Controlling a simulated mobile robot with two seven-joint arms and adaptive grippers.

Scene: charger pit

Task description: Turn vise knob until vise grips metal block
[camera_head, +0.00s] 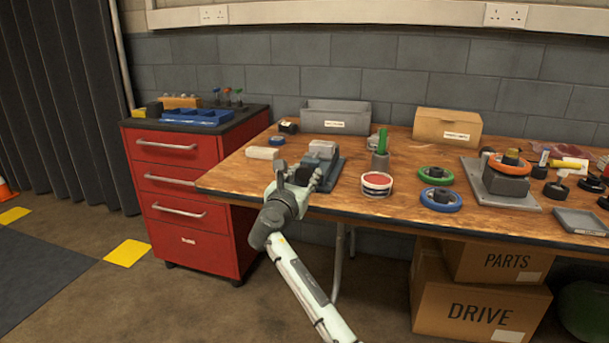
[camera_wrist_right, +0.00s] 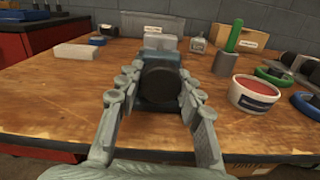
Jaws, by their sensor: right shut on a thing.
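The vise (camera_head: 326,169) stands near the left end of the wooden bench, with its blue-grey body behind my right gripper. The metal block (camera_head: 322,147) is a light grey piece at the top of the vise; it also shows in the right wrist view (camera_wrist_right: 160,42). The dark round vise knob (camera_wrist_right: 160,83) faces the wrist camera. My right gripper (camera_head: 296,177) is shut on the knob, with one finger at each side of it. Whether the jaws touch the block cannot be told. My left gripper is not in view.
A white block (camera_head: 262,153) lies left of the vise. A tin with red contents (camera_head: 376,184) and a green-handled tool (camera_head: 382,142) stand to its right. A grey bin (camera_head: 336,117) stands behind. Coloured rings and a grey fixture (camera_head: 504,184) occupy the right side.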

